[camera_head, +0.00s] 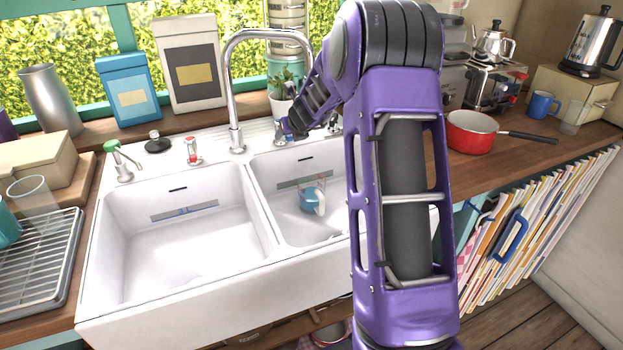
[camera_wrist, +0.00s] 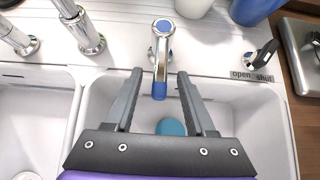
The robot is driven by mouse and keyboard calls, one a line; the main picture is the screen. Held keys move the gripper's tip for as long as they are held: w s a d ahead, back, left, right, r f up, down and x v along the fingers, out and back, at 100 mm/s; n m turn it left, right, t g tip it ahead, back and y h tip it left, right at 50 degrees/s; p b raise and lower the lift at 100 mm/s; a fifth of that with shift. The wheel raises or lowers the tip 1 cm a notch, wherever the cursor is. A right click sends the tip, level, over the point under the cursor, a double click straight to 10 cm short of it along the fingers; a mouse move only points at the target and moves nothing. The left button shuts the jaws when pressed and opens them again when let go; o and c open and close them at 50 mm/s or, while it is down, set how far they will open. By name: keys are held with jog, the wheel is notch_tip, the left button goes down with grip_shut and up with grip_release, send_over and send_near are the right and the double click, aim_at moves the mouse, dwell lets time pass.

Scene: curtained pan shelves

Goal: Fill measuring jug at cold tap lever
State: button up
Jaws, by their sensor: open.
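A blue measuring jug (camera_head: 308,199) with a pale handle stands in the right sink basin. Part of a teal-blue thing, likely the jug (camera_wrist: 170,127), shows in the wrist view below my fingers. A small tap (camera_wrist: 162,45) with a blue cap and blue spout end points toward my gripper. My gripper (camera_wrist: 160,76) is open and empty, with its fingers on either side of the spout end; I cannot tell if they touch it. A tap lever (camera_wrist: 262,55) stands to the right by an "open shut" label (camera_wrist: 252,76). My arm covers part of the right basin in the head view.
A tall chrome faucet (camera_head: 231,90) rises behind the divider of the double sink (camera_head: 170,315). A potted plant (camera_head: 284,95) stands behind the sink. A red pan (camera_head: 470,132) and a toaster (camera_head: 494,88) stand on the right counter.

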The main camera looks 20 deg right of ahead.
jog(key=v, duration=0.6)
dwell(0.6)
